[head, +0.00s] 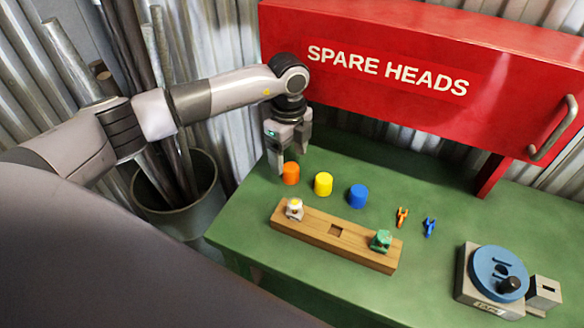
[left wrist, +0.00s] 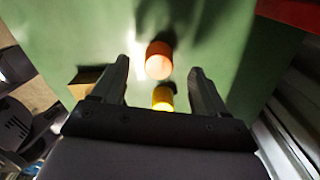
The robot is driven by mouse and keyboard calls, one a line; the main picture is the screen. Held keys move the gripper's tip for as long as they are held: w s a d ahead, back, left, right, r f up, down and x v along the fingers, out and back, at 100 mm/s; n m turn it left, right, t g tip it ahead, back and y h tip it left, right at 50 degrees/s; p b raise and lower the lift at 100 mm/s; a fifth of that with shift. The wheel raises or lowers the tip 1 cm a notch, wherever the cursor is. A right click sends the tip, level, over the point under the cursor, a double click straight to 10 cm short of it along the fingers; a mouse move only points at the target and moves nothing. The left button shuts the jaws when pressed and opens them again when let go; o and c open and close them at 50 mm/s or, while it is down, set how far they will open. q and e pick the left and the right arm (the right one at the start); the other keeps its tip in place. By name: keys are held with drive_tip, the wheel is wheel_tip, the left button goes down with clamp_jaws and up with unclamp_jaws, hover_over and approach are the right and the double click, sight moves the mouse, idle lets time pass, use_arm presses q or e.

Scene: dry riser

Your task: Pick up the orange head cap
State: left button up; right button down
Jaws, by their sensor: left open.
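The orange head cap (head: 291,173) stands upright on the green table, leftmost in a row with a yellow cap (head: 323,184) and a blue cap (head: 357,196). My left gripper (head: 287,150) points down over the orange cap, open and empty, and appears a little above it. In the left wrist view the orange cap (left wrist: 159,60) shows ahead of and between the two open fingers (left wrist: 163,75). The yellow cap (left wrist: 163,98) shows there too, closer to the palm and partly hidden by it. My right gripper is not in view.
A wooden block (head: 335,238) holding a white piece (head: 294,209) and a green piece (head: 381,241) lies in front of the caps. Orange (head: 402,217) and blue (head: 429,226) clips lie right. A red SPARE HEADS cabinet (head: 430,60) overhangs the back. A tape device (head: 495,280) stands front right.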

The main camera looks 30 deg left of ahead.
sight(290, 166)
use_arm(q)
wheel_tip(290, 166, down, 4)
drive_tip(key=shift+d+f, duration=0.1)
drive_tip(key=c, duration=1.1)
drive_tip(key=shift+o, duration=0.2)
